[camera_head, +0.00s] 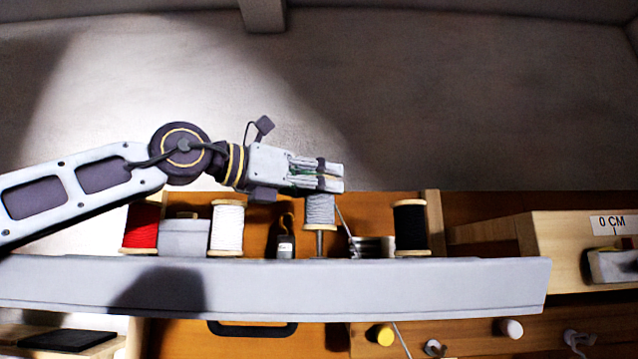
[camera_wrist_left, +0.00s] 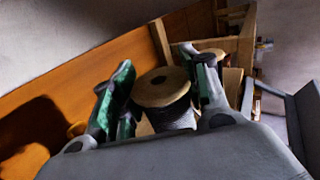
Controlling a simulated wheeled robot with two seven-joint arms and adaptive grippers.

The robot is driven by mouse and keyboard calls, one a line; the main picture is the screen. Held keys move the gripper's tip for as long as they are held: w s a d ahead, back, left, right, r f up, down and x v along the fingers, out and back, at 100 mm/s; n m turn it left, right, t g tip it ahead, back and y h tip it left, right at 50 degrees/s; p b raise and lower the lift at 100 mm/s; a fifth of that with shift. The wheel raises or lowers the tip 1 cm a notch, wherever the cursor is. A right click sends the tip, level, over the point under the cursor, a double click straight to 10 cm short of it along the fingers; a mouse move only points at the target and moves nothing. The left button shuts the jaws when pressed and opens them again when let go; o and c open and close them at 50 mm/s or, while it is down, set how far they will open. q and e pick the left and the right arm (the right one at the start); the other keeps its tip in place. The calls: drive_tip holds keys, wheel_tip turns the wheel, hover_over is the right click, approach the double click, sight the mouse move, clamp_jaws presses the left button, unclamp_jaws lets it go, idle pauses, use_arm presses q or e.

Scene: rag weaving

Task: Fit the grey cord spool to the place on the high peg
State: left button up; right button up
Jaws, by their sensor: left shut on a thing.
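The grey cord spool (camera_head: 320,211) is upright in the middle of the head view, its top hidden by my left gripper (camera_head: 338,178). In the left wrist view, the spool (camera_wrist_left: 165,90) shows its pale wooden end and dark winding between the two green-padded fingers of the left gripper (camera_wrist_left: 163,82). The gripper is shut on it. A thin metal peg (camera_head: 319,243) stands directly below the spool's lower flange; I cannot tell whether the spool is around its tip or just above it. My right gripper is out of view.
A red spool (camera_head: 142,228), grey box (camera_head: 184,237) and white spool (camera_head: 227,229) stand left of the peg. A small dark weight (camera_head: 285,246) is close on its left. Metal discs (camera_head: 372,246) and a black spool (camera_head: 410,228) are on its right. A grey rail (camera_head: 400,285) runs in front.

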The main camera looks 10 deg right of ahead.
use_arm(q)
drive_tip(key=shift+d+f, duration=0.1)
drive_tip(key=shift+f, duration=0.25)
drive_tip(key=shift+o, duration=0.2)
drive_tip(key=shift+d+f+b, duration=0.1)
drive_tip(key=shift+f+b, duration=0.3)
drive_tip(key=shift+b, duration=0.05)
drive_tip(key=shift+s, duration=0.1)
drive_tip(key=shift+s+r, duration=0.1)
drive_tip(key=shift+r, duration=0.15)
drive_tip(key=shift+r+p, duration=0.4)
drive_tip(key=shift+c, duration=0.2)
drive_tip(key=shift+r, duration=0.1)
drive_tip(key=shift+r, duration=0.1)
drive_tip(key=shift+o, duration=0.2)
drive_tip(key=shift+w+a+n+p, duration=0.2)
drive_tip(key=shift+w+n+p, duration=0.1)
drive_tip(key=shift+w+p, duration=0.2)
